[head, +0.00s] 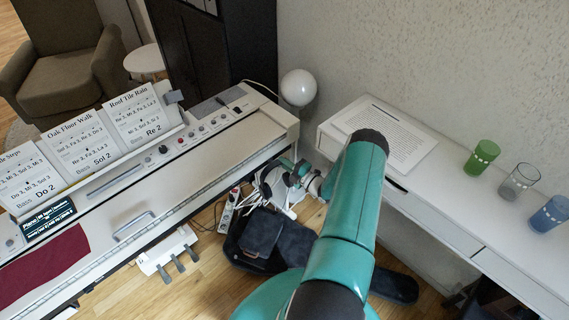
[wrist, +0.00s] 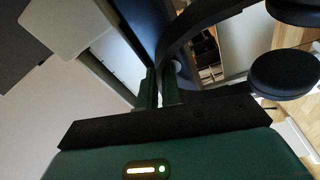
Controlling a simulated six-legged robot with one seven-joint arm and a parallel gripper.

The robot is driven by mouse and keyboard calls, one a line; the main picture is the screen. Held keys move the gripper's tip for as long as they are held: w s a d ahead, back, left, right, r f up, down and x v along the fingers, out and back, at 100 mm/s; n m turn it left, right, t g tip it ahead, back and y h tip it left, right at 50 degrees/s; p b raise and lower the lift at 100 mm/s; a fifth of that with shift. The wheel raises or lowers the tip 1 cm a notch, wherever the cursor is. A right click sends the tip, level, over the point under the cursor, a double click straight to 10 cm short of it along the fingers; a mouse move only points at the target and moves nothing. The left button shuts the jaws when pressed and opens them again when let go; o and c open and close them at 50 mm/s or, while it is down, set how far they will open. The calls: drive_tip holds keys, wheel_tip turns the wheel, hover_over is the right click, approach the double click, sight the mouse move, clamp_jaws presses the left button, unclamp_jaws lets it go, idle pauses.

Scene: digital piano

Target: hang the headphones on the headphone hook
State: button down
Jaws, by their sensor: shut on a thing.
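The headphones show in the wrist view as a black curved headband (wrist: 200,18) with round black ear cushions (wrist: 284,74) at the right. My gripper (wrist: 160,88) is shut on the headband, with its teal fingers close together at the band's near end. In the head view my gripper (head: 292,172) is low in the gap between the piano's right end and the white desk, partly behind my own arm. The headphones are too small and covered there to make out clearly. I cannot pick out the headphone hook in either view.
The digital piano (head: 150,195) with song cards stands at the left. The white desk (head: 450,215) at the right holds a printed sheet (head: 385,137) and green, clear and blue glasses. A white globe lamp (head: 298,88), a power strip (head: 229,210) and a dark bag (head: 265,238) are near the gap.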

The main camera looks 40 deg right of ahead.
drive_tip(key=shift+s+a+f, duration=0.15)
drive_tip(key=shift+s+f, duration=0.1)
drive_tip(key=shift+f, duration=0.2)
drive_tip(key=c, duration=1.8)
unclamp_jaws()
drive_tip(key=o, duration=0.3)
drive_tip(key=shift+w+r, duration=0.1)
drive_tip(key=shift+r, duration=0.05)
drive_tip(key=s, duration=0.2)
drive_tip(key=s+d, duration=0.1)
drive_tip(key=s, duration=0.1)
drive_tip(key=shift+s, duration=0.4)
drive_tip(key=shift+s, duration=0.2)
